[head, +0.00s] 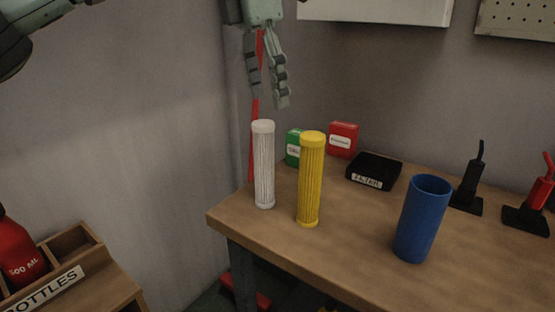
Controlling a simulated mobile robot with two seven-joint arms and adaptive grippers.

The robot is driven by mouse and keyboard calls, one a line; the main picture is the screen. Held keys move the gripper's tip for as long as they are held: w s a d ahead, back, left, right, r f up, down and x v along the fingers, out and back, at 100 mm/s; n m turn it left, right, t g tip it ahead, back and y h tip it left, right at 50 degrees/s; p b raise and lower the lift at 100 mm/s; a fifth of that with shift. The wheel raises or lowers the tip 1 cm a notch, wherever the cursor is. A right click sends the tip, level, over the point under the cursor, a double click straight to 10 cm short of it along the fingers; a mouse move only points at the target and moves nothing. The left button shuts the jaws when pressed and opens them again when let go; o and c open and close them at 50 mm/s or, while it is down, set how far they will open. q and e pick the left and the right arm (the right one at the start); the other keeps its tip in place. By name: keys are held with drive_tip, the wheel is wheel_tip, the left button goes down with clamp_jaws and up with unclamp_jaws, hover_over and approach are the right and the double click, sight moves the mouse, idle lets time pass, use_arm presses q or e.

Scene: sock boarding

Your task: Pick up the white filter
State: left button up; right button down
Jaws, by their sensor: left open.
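The white filter (264,170) is a ribbed cylinder standing upright on the left part of the wooden workbench. My left gripper (267,103) is above it, with its fingers pointing down and apart, empty. The fingertips are a little above the filter's top in the picture; the exact gap cannot be told. A yellow filter (311,180) of similar shape stands upright just to the right of the white one. My right gripper is not in view.
A blue cylinder (421,220) stands on the workbench (345,262). Behind are a green box (294,148), a red box (343,140), a black labelled block (374,171) and black stands (468,187). A bottle rack (105,278) with a red bottle (20,257) is lower left.

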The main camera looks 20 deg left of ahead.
sight(263, 123)
use_arm(q)
drive_tip(key=f, duration=0.4)
drive_tip(key=a+f, duration=0.1)
drive_tip(key=f, duration=0.1)
drive_tip(key=shift+w+f, duration=0.1)
drive_tip(key=shift+w, duration=0.05)
drive_tip(key=shift+f, duration=0.45)
drive_tip(key=c, duration=1.3)
